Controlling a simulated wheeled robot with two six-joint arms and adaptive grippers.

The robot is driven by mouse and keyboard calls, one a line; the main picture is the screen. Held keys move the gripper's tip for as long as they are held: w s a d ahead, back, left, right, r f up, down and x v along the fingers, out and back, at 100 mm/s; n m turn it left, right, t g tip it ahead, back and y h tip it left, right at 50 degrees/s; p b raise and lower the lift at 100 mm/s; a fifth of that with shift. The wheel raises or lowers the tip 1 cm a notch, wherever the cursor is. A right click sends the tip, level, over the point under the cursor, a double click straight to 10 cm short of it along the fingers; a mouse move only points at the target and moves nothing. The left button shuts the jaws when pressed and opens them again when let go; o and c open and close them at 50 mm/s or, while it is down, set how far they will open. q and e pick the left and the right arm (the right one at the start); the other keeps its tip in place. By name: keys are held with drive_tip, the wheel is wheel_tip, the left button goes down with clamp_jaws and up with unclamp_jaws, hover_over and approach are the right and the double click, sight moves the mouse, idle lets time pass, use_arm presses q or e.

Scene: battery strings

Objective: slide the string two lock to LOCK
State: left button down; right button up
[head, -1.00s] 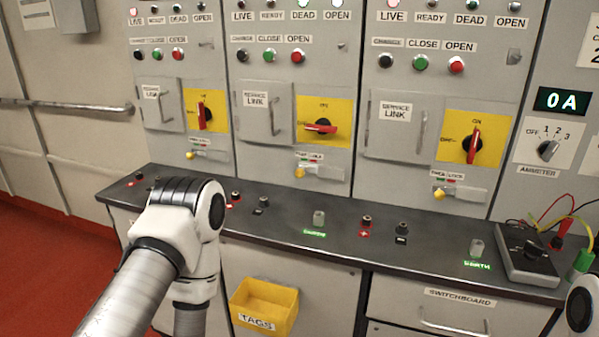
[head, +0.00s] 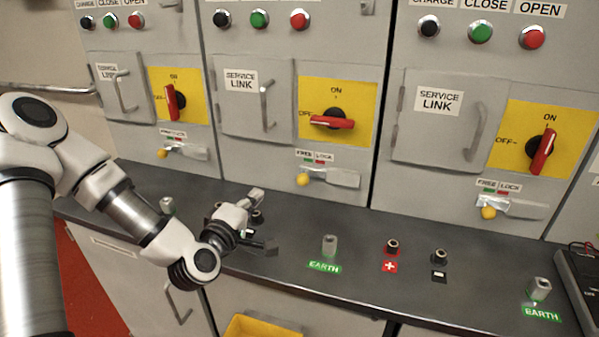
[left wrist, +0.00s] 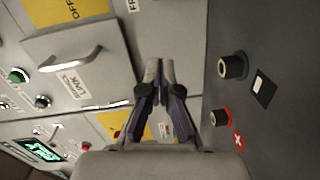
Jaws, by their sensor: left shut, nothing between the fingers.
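The string two lock is the slide under the middle panel's switch; its yellow knob (head: 303,180) sits at the left end of a metal plate (head: 343,178), below the FREE side of the FREE/LOCK label (head: 313,158). The red handle (head: 332,122) above it lies level, pointing to OFF. My left gripper (head: 257,194) is shut and empty, over the bench to the left of the knob and apart from it. In the left wrist view its fingertips (left wrist: 160,64) are together, and part of the FREE label (left wrist: 134,6) shows at the top edge. My right gripper is out of view.
The neighbouring locks have yellow knobs (head: 163,153) (head: 488,212), with red handles upright at ON. The bench (head: 350,285) carries an EARTH post (head: 329,245) and terminals (head: 392,247) (head: 440,257). A meter box (head: 580,280) stands at the right. Space before the middle lock looks clear.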

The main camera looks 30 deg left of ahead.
sight(304, 177)
use_arm(q)
drive_tip(key=shift+w+a+f+b, duration=0.2)
drive_tip(key=shift+w+b, duration=0.3)
drive_tip(key=shift+b, duration=0.4)
drive_tip(key=w, duration=0.3)
drive_tip(key=w+d, duration=0.1)
drive_tip(key=w, duration=0.5)
drive_tip(key=shift+d+p, duration=0.25)
drive_tip(key=shift+p, duration=0.1)
drive_tip(key=shift+d+f, duration=0.1)
drive_tip(key=shift+d, duration=0.35)
drive_tip(key=shift+a, duration=0.1)
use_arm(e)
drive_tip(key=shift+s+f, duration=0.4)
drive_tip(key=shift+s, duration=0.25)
